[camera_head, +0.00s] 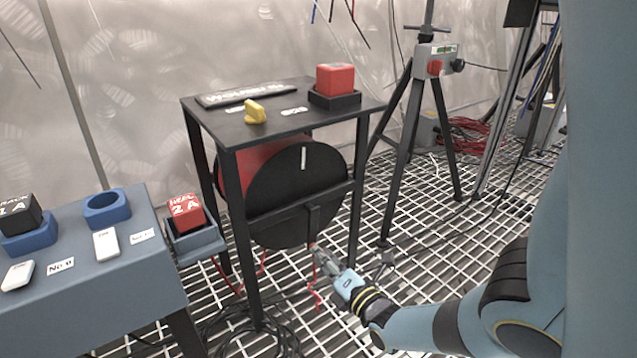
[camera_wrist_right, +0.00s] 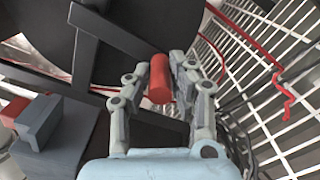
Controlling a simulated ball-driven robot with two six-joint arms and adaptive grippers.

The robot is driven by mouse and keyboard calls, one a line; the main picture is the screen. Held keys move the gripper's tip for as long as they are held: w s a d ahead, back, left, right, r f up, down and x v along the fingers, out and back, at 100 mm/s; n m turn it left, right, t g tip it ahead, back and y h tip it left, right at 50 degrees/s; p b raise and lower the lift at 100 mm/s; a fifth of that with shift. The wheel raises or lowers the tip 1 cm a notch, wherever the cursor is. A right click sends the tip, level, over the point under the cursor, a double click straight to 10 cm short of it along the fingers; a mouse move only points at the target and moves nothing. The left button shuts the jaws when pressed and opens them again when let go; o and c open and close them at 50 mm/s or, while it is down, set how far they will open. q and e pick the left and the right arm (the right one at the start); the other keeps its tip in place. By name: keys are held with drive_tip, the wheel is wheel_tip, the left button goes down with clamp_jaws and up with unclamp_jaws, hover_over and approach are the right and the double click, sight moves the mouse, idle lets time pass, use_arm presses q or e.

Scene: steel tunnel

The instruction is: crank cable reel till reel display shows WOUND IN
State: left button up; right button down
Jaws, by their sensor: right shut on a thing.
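The cable reel (camera_head: 285,215) hangs under a dark table, its black disc facing me with a white mark near the top and a red drum behind. My right gripper (camera_head: 318,255) is at the disc's lower edge. In the right wrist view the fingers of my right gripper (camera_wrist_right: 160,85) are shut around the red crank handle (camera_wrist_right: 160,70), and the black disc (camera_wrist_right: 130,45) is just beyond. A black sign plate (camera_head: 245,94) with pale lettering lies on the table top; I cannot read it. My left gripper is out of view.
The reel table (camera_head: 290,122) carries a yellow knob (camera_head: 255,111) and a red block (camera_head: 335,79) in a black holder. A blue-grey bench (camera_head: 90,290) stands at left, with a red 2A block (camera_head: 187,212) beside it. A tripod (camera_head: 437,95) stands behind right. Red cable hangs below the reel.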

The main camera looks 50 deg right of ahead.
drive_tip(key=shift+s+d+f, duration=0.1)
drive_tip(key=shift+s+f, duration=0.05)
drive_tip(key=c, duration=1.2)
unclamp_jaws()
drive_tip(key=shift+o, duration=0.2)
drive_tip(key=v, duration=1.1)
drive_tip(key=shift+s, duration=0.4)
drive_tip(key=shift+s, duration=0.1)
